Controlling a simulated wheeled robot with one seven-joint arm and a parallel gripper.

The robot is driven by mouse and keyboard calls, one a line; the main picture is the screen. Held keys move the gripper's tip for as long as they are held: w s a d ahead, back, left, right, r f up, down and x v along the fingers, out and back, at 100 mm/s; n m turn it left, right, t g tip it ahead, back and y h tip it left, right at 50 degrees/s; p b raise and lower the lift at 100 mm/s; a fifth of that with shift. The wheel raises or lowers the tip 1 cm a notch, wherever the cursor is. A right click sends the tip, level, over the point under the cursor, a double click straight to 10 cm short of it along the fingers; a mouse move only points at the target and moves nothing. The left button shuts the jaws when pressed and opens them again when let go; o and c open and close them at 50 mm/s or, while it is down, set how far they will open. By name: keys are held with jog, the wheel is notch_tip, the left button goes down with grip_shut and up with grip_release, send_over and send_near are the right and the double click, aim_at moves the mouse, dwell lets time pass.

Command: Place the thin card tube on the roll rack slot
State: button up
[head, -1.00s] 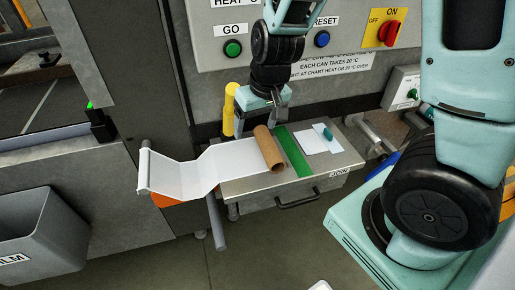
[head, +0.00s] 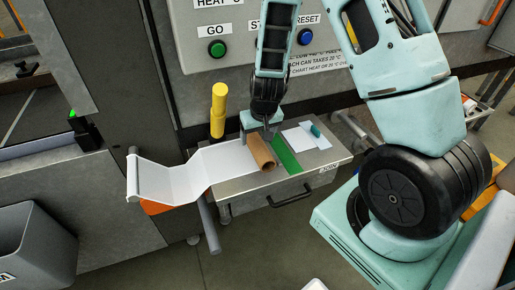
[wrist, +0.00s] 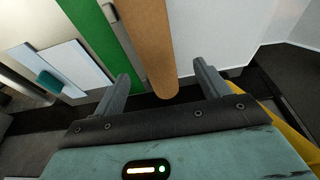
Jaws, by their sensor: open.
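The brown card tube (head: 261,153) lies on the steel work surface in the head view, between the white sheet and a green strip. In the wrist view the tube (wrist: 148,45) runs from the top edge down to between my two fingers. My gripper (head: 268,132) is at the tube's far end in the head view. In the wrist view my gripper (wrist: 160,85) is open, with one finger on each side of the tube's end and a gap on both sides. I cannot make out the roll rack slot for certain in these frames.
A green strip (head: 286,160) and white cards with a teal item (head: 315,130) lie right of the tube. The white sheet (head: 180,178) extends left. A yellow post (head: 218,110) stands behind. A grey bin (head: 35,240) stands at lower left.

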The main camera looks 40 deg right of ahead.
aim_at(258, 142)
jog(key=shift+d+p+x, duration=0.15)
jog(key=shift+p+x, duration=0.1)
jog(key=shift+x, duration=1.15)
jog(key=shift+d+p+x, duration=0.1)
jog(key=shift+p+x, duration=0.1)
jog(key=shift+x, duration=1.2)
jog(key=c, duration=1.2)
jog(key=shift+r, duration=0.1)
